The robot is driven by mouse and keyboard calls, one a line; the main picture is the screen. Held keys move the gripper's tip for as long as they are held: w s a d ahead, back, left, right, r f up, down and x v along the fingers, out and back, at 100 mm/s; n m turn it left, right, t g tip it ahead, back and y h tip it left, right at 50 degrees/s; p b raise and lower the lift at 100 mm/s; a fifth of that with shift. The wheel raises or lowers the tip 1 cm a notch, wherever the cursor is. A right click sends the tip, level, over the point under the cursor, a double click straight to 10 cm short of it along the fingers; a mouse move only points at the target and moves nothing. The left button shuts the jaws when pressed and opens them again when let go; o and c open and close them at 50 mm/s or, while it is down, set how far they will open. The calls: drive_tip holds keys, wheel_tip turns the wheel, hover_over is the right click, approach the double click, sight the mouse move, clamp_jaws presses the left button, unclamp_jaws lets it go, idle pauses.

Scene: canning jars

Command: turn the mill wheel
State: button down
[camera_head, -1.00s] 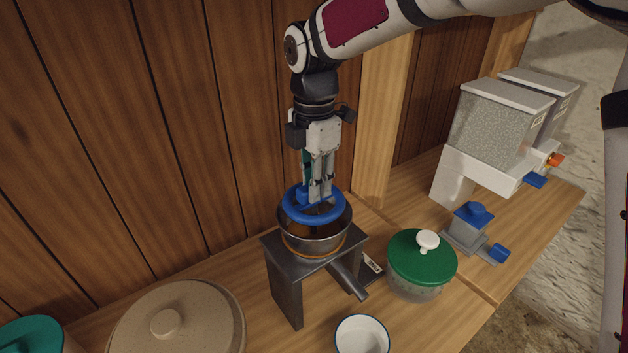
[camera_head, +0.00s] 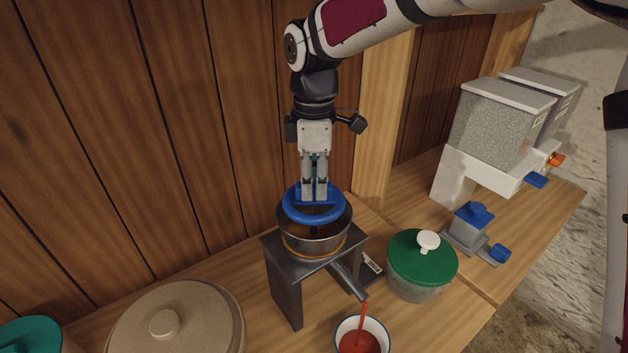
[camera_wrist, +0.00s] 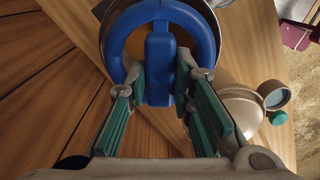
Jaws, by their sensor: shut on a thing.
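The blue mill wheel (camera_head: 313,219) lies flat on top of the metal mill bowl (camera_head: 318,243), which sits on a dark grey stand (camera_head: 284,292). My gripper (camera_head: 314,199) points down from above, with its fingers closed on the wheel's blue crossbar. The wrist view shows the wheel (camera_wrist: 119,33) and the crossbar (camera_wrist: 160,65) between the green finger pads. From the mill's spout (camera_head: 347,279), a red stream (camera_head: 363,318) falls into a white cup (camera_head: 338,330). Red sauce (camera_head: 358,345) lies in the cup.
A jar with a green lid (camera_head: 420,258) stands right of the mill. A large beige lidded pot (camera_head: 200,325) is at the front left, with a teal lid (camera_head: 30,337) beyond it. A small blue-topped device (camera_head: 472,227) and dispensers (camera_head: 498,125) stand at the right. The wooden wall is close behind.

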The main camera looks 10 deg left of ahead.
drive_tip(key=m, duration=0.4)
drive_tip(key=shift+m, duration=0.4)
drive_tip(key=m+p, duration=0.1)
drive_tip(key=m, duration=0.4)
drive_tip(key=m+p, duration=0.1)
drive_tip(key=m, duration=0.4)
drive_tip(key=shift+r, duration=0.1)
drive_tip(key=m+p, duration=0.1)
drive_tip(key=m, duration=0.3)
drive_tip(key=shift+m+p, duration=0.4)
drive_tip(key=c, duration=1.4)
unclamp_jaws()
wheel_tip(320, 180, up, 12)
